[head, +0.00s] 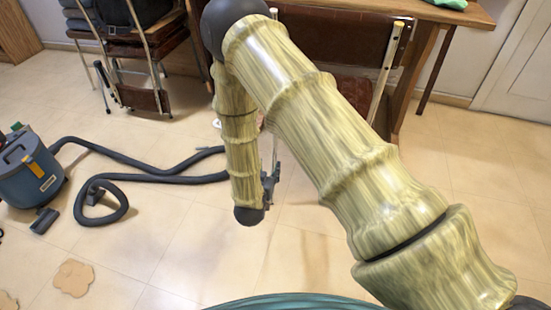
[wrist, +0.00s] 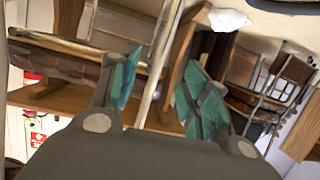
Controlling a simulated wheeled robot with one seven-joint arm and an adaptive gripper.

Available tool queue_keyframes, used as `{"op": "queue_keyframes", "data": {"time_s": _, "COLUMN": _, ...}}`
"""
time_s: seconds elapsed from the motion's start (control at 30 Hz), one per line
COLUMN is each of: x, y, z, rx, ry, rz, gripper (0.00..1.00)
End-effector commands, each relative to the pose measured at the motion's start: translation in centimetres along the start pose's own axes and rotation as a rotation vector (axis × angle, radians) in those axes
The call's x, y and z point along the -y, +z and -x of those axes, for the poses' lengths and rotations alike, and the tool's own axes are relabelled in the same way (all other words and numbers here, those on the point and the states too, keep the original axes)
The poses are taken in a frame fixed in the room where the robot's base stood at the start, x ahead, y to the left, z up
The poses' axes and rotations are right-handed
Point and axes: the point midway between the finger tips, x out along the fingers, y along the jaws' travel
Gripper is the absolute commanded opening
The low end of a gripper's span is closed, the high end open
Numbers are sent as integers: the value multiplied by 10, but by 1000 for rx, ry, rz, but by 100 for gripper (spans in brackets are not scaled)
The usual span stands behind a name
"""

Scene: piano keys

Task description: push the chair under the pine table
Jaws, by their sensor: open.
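The chair (head: 345,38) has a dark brown back and pale metal tubes. It stands at the top middle of the head view, in front of the pine table (head: 468,14). My arm hides much of its left side and lower part. My gripper (head: 271,183) hangs low at the near side of the chair, partly behind my arm. In the wrist view my gripper (wrist: 158,78) is open, with teal pads apart. A pale chair tube (wrist: 158,60) shows between the fingers; I cannot tell whether they touch it. Brown wood of the table lies behind.
A blue vacuum cleaner (head: 28,168) with a dark hose (head: 150,172) lies on the floor at left. Stacked chairs (head: 130,45) stand at the upper left. Flat brown patches (head: 74,278) lie at the lower left. The tiled floor at right is clear.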

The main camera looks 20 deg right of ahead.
Motion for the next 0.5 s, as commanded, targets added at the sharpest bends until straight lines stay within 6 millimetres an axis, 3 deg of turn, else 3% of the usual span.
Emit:
{"op": "queue_keyframes", "data": {"time_s": 0.33, "x": 10, "y": 0, "z": -16, "rx": -61, "ry": 20, "rz": -26, "gripper": 46}}
{"op": "queue_keyframes", "data": {"time_s": 0.5, "x": 10, "y": 1, "z": -42, "rx": -61, "ry": 21, "rz": -27, "gripper": 46}}
